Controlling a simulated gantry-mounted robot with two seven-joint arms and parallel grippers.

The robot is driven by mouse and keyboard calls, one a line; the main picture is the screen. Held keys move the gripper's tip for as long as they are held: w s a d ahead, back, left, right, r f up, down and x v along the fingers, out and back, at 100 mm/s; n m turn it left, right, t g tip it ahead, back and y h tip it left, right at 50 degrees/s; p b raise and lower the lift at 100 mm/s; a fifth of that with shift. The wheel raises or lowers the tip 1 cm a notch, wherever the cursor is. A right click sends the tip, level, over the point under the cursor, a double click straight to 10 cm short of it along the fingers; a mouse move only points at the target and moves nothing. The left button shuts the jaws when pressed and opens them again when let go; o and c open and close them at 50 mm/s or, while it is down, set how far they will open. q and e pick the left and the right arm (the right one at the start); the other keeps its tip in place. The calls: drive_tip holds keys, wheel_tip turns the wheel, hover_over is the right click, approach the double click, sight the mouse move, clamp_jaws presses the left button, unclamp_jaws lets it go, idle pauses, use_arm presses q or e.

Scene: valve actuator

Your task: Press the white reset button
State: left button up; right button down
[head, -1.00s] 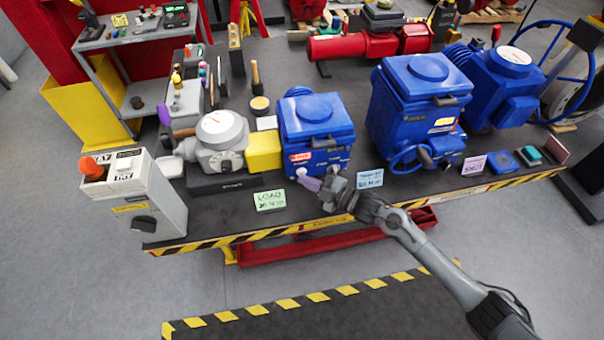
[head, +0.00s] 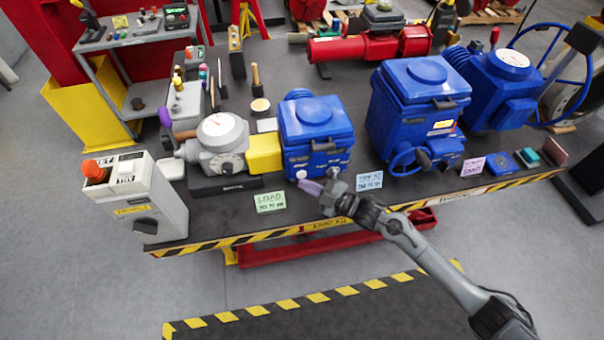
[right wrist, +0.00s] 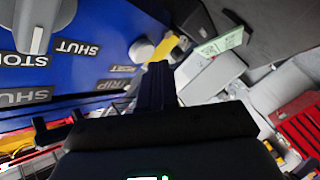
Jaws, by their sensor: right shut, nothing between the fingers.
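The white reset button (head: 302,174) is a small round knob low on the front left of the smaller blue valve actuator (head: 316,135). In the right wrist view the white button (right wrist: 142,50) stands out from the blue face, near labels reading SHUT, STOP and TRIP. My right gripper (head: 310,186) is shut and empty, its purple-looking fingertips right below the button in the head view. In the right wrist view the dark fingers (right wrist: 157,82) end close to the button. I cannot tell whether they touch it. My left gripper is not in view.
A green LOAD card (head: 270,201) lies at the striped bench edge, left of my right gripper. A larger blue actuator (head: 418,105) stands to the right, with a blue card (head: 369,181) before it. A grey box with an orange button (head: 140,195) is at the far left.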

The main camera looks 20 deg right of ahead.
drive_tip(key=shift+s, duration=0.2)
drive_tip(key=s+p, duration=0.2)
drive_tip(key=s, duration=0.1)
drive_tip(key=s+p, duration=0.1)
drive_tip(key=s, duration=0.1)
drive_tip(key=shift+a, duration=0.4)
idle(0.8)
